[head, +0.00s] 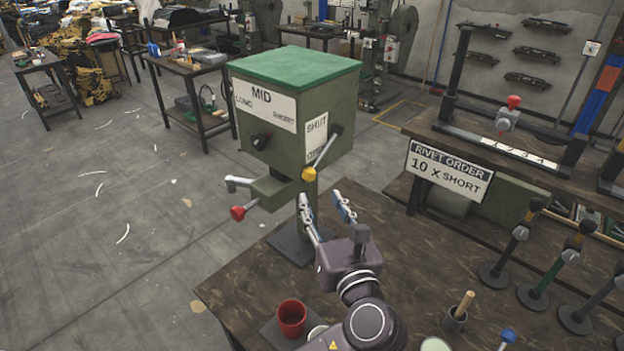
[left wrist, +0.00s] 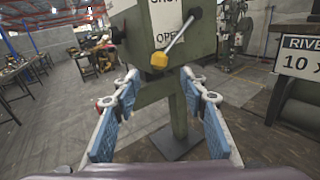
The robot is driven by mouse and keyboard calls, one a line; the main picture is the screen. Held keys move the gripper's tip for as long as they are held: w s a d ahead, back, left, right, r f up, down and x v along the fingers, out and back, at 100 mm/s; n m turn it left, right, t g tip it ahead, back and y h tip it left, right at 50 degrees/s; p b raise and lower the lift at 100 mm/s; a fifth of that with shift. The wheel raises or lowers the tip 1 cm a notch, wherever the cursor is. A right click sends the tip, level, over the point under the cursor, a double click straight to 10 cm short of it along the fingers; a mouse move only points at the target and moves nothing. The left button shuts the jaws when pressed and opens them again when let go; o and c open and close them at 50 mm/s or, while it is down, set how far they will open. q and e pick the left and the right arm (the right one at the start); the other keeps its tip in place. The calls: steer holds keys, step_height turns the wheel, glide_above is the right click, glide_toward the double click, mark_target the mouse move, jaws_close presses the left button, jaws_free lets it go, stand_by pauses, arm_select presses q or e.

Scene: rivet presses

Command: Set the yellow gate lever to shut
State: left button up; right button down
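The yellow gate lever is on the side of a green hopper box (head: 275,150). Its yellow knob (head: 309,174) hangs low and left of its pivot (head: 337,130), beside the lower "OPEN" end of the white SHUT/OPEN label (head: 316,138). In the left wrist view the yellow knob (left wrist: 159,60) is just beyond and above the space between my fingertips. My left gripper (head: 320,203) is open and empty, just below the knob and apart from it. It also shows open in the left wrist view (left wrist: 158,82). My right gripper is not in view.
A red-knobbed lever (head: 238,213) and a grey spout (head: 238,182) stick out left of the hopper. A red cup (head: 291,318) stands on the bench (head: 420,260) below. A "RIVET ORDER 10 x SHORT" sign (head: 448,173) and several upright levers are to the right.

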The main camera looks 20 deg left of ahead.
mark_target(311, 179)
arm_select(q)
steer(key=p+x, duration=0.1)
steer(key=x, duration=0.2)
steer(key=p+x, duration=0.1)
steer(key=x, duration=0.3)
steer(key=shift+r, duration=0.2)
steer(key=shift+w+a+f, duration=0.1)
steer(key=shift+w+a, duration=0.15)
jaws_close()
